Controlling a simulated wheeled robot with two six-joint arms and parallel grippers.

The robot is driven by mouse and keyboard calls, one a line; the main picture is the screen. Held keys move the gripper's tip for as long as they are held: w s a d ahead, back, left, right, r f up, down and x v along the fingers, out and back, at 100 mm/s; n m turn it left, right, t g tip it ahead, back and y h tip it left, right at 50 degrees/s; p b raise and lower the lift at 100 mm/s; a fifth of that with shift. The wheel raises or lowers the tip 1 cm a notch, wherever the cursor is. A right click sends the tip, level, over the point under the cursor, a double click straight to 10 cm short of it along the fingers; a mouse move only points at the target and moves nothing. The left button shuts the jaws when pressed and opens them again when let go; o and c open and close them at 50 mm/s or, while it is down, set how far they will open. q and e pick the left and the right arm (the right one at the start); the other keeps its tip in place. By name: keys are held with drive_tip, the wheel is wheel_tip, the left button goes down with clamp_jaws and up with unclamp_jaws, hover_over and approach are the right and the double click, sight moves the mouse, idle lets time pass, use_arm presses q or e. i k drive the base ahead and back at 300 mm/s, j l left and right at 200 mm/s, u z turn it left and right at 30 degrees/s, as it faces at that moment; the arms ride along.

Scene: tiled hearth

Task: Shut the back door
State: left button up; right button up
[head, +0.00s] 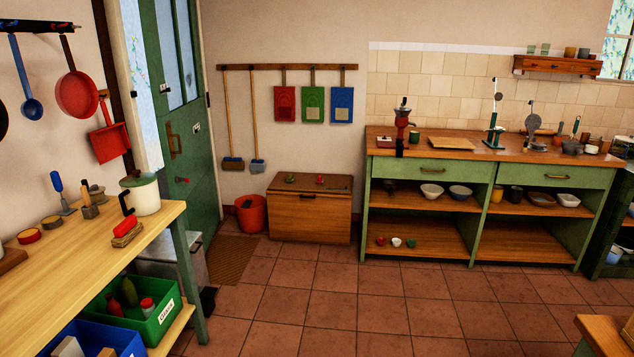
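The green back door (189,150) stands at the left, near the room's far corner. It has glass panes (178,50) in its upper part, a wooden pull handle (175,140) and a small red knob or latch below. A pale blue patterned strip (146,90) shows between the door's left side and the dark post; I cannot tell whether it is a curtain or a view through a gap. How far the door stands open is unclear. The worktable hides part of its foot. Neither of my grippers is in view.
A wooden worktable (60,262) with a cream pot (145,195) fills the left front. A brown mat (230,258), red bucket (251,214) and wooden chest (309,214) lie near the door. The tiled floor (350,310) is clear in the middle. A green counter (480,170) stands right.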

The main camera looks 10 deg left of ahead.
sight(169, 34)
drive_tip(key=i+u, duration=0.15)
drive_tip(key=i, duration=0.5)
drive_tip(key=i+u, duration=0.15)
drive_tip(key=i, duration=0.55)
drive_tip(key=i+l+u, duration=0.15)
drive_tip(key=i, duration=0.5)
